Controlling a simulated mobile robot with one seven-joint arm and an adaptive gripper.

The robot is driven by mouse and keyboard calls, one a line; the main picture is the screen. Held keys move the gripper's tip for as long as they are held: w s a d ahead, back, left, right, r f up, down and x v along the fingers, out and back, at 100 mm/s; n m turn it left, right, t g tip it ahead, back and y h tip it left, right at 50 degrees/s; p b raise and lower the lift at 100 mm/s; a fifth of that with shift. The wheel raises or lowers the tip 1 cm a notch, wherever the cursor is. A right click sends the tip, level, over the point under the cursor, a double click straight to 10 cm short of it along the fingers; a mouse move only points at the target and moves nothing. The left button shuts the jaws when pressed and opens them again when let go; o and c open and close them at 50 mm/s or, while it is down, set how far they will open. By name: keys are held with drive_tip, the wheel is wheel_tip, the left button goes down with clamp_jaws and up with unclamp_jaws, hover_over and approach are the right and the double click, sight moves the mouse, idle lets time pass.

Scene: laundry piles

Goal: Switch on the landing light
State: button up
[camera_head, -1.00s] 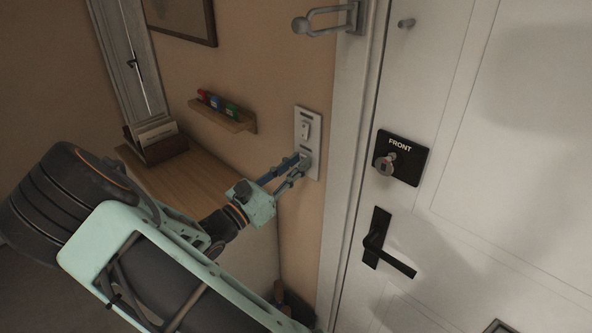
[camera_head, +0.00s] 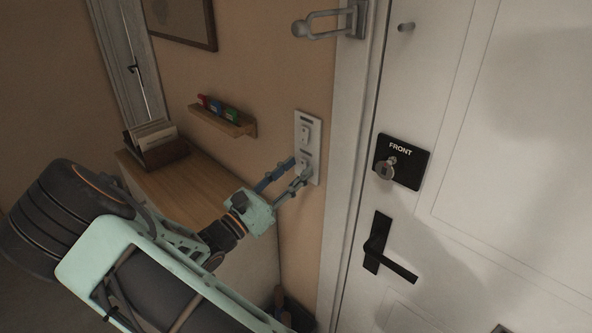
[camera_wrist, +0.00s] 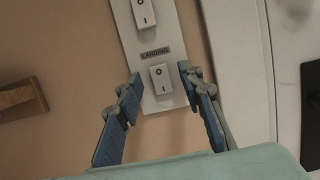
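A pale switch plate (camera_head: 300,116) on the tan wall left of the door carries two rocker switches. The wrist view shows the label LANDING (camera_wrist: 155,52) above the lower switch (camera_wrist: 161,79). Both rockers show a circle at the top and a line at the bottom. My gripper (camera_wrist: 160,73) is open and empty, one finger to each side of the lower switch. In the head view my gripper (camera_head: 298,170) is at the plate's lower half. I cannot tell whether the fingertips touch the plate.
The upper switch (camera_wrist: 143,12) is close above. A white door has a FRONT lock (camera_head: 399,160) and a black handle (camera_head: 388,259). A small shelf (camera_head: 222,121) hangs left, above a wooden top (camera_head: 190,190) with a letter box (camera_head: 157,147).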

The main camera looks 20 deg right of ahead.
drive_tip(key=v, duration=1.1)
drive_tip(key=shift+a, duration=0.2)
drive_tip(key=shift+s, duration=0.1)
